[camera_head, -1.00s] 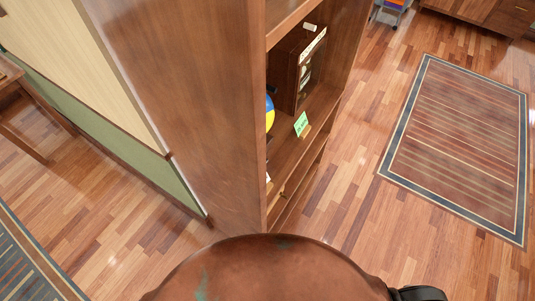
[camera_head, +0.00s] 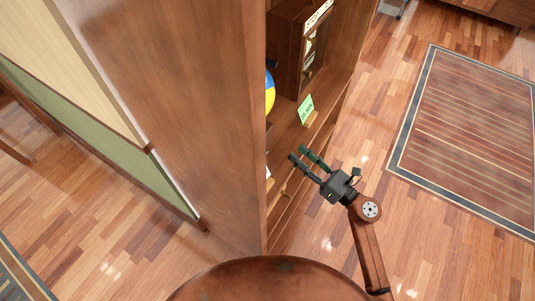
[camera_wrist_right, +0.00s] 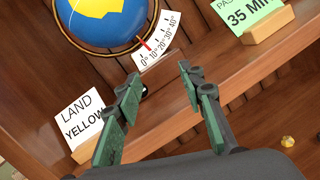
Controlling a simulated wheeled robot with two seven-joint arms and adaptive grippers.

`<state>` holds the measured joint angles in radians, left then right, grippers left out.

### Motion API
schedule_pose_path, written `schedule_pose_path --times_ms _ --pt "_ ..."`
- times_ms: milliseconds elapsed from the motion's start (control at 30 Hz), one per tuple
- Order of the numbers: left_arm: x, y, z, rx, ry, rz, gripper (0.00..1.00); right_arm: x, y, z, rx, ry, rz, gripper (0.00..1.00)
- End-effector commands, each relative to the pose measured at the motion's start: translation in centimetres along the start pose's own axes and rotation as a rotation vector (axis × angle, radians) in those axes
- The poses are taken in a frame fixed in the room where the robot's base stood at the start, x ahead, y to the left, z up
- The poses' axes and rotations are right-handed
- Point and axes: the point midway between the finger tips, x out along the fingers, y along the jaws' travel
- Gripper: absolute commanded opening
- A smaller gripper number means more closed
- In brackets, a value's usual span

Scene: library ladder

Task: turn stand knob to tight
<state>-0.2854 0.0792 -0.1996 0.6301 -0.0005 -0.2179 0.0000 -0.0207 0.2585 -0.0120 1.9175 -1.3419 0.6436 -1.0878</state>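In the right wrist view a blue and yellow globe (camera_wrist_right: 105,18) sits in a metal ring beside a white degree scale (camera_wrist_right: 158,42) with a red pointer (camera_wrist_right: 145,43). A small dark round part (camera_wrist_right: 144,91), possibly the stand knob, shows just behind the left-hand finger and is partly hidden; I cannot tell its setting. My right gripper (camera_wrist_right: 159,72) is open and empty, its fingers apart in front of the shelf. In the head view the globe (camera_head: 270,92) is mostly hidden by the bookcase side, and my right gripper (camera_head: 297,153) points toward the shelf. My left gripper is not in view.
A white card (camera_wrist_right: 82,121) reading "LAND YELLOW" and a green card (camera_wrist_right: 250,14) reading "35 MIN" stand on the shelf (camera_head: 285,137). The tall bookcase side (camera_head: 190,110) blocks the left. Open floor and a striped rug (camera_head: 470,130) lie at right.

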Motion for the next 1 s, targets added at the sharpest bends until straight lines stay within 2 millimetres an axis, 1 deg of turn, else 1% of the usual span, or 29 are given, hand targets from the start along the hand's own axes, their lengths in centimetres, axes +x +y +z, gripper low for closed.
schedule_pose_path --times_ms 33,100,233,333,433,600,700,833,1000 --pt "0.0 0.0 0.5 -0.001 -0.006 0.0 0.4 0.5 1.3 -0.4 -0.097 0.043 0.049 0.36" --pt "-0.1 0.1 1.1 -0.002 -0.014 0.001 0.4 0.9 2.6 -1.4 -0.204 0.098 0.106 0.36" --pt "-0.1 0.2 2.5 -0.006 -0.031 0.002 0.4 1.3 3.8 -2.7 -0.312 0.157 0.163 0.36" --pt "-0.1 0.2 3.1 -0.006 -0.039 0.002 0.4 2.0 4.1 -3.1 -0.332 0.168 0.176 0.36" --pt "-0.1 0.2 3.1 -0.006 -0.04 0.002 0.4 3.4 4.3 -3.3 -0.332 0.167 0.177 0.36" --pt "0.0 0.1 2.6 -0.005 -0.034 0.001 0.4 6.0 4.7 -3.9 -0.328 0.166 0.176 0.36" --pt "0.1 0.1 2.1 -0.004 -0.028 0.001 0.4 7.3 4.8 -4.2 -0.327 0.167 0.174 0.36" --pt "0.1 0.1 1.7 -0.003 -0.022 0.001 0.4 8.4 5.0 -4.4 -0.328 0.167 0.173 0.36" --pt "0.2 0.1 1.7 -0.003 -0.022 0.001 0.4 8.8 5.0 -4.5 -0.327 0.168 0.173 0.36"
